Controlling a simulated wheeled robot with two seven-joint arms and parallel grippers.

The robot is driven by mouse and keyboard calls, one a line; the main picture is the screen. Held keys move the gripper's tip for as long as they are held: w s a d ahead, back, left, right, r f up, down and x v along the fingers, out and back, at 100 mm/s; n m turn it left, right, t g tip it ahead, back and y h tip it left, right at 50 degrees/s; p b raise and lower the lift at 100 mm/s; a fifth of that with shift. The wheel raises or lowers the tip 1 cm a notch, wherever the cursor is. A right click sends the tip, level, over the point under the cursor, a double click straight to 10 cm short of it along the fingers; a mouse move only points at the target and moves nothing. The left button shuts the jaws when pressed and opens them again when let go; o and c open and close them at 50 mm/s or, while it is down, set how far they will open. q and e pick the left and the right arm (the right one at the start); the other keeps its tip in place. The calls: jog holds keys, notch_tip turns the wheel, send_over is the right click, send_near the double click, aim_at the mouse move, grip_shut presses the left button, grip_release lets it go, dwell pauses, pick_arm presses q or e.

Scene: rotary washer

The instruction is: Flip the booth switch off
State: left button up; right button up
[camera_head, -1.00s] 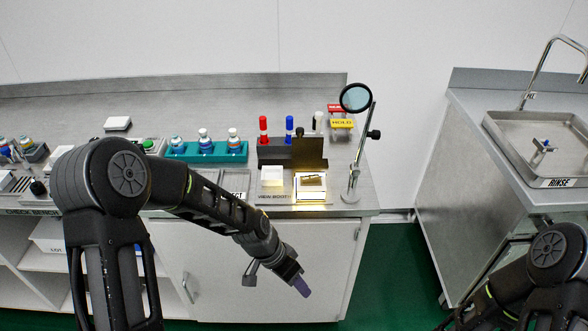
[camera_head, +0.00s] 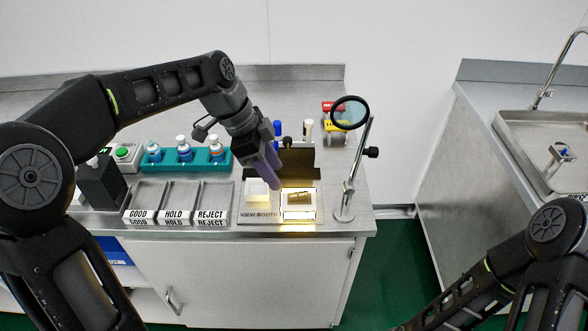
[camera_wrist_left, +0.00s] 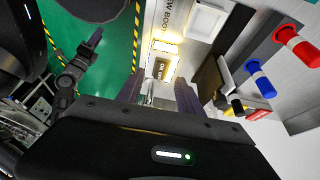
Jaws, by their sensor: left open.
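The view booth (camera_head: 262,215) stands at the bench's right end, with a dark back panel and a warm lamp glow. In the left wrist view the fingers (camera_wrist_left: 160,92) point toward the lit pad.
A magnifier (camera_head: 350,112) on a stand rises right of the booth. Blue and white markers (camera_head: 277,130) stand behind it. Labelled trays (camera_head: 179,205), a teal bottle rack (camera_head: 205,163) and a green-button box (camera_head: 123,154) lie left. A gap separates the rinse sink bench (camera_head: 525,125).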

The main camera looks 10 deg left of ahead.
aim_at(292, 196)
pick_arm(q)
jog(key=shift+w+p+x, duration=0.15)
jog(key=shift+p+x, duration=0.15)
jog(key=shift+x, duration=1.65)
jog(key=shift+w+p+x, duration=0.15)
jog(key=shift+p+x, duration=0.1)
jog(key=shift+x, duration=1.7)
jog(key=shift+r, duration=0.1)
jog(key=shift+c, duration=0.3)
grip_shut()
